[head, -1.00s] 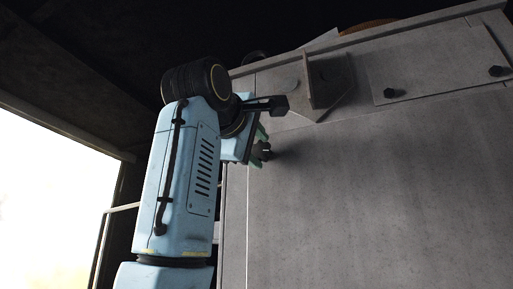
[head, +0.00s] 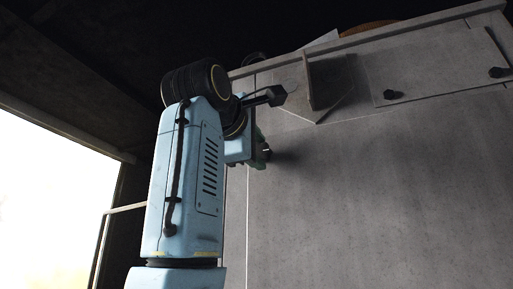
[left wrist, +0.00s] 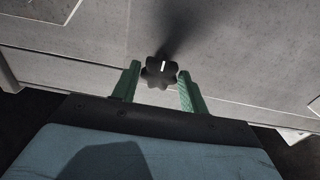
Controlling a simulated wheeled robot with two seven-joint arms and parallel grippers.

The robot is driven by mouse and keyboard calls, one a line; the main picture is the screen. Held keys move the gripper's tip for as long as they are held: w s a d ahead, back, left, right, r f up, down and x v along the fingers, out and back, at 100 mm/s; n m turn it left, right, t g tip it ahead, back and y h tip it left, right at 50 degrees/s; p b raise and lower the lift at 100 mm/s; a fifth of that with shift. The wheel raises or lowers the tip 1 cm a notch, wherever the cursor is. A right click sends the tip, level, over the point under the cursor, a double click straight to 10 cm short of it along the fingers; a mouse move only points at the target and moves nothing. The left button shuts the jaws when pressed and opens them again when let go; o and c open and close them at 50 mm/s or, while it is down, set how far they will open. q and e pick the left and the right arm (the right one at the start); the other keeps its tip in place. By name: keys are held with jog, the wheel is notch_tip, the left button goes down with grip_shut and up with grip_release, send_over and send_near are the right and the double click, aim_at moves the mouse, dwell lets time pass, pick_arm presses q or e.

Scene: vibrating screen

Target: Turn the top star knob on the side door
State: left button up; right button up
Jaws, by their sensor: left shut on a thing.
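The dark star knob (left wrist: 161,71) with a short white mark sits on the grey side door (head: 380,200), near its upper left edge. In the left wrist view it lies between the two green fingers of my left gripper (left wrist: 159,75), which is shut on it. In the head view my left gripper (head: 261,152) is at the door's left edge. The knob is mostly hidden there behind the fingers and wrist. My right gripper is not in view.
A metal bracket (head: 328,82) juts out above and to the right of my left gripper. The door face below is clear.

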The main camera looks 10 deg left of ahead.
pick_arm(q)
jog(key=o, duration=0.9)
jog(key=shift+s, duration=0.1)
jog(key=shift+s+a, duration=0.1)
jog(key=shift+s, duration=0.2)
jog(key=s+b, duration=0.1)
jog(key=s, duration=0.3)
jog(key=s+a+b, duration=0.1)
jog(key=s+b, duration=0.1)
jog(key=s, duration=0.2)
jog(key=s+a+b, duration=0.1)
jog(key=s, duration=0.3)
jog(key=shift+s+a+b, duration=0.2)
jog(key=shift+a+b, duration=0.05)
jog(key=shift+b, duration=0.1)
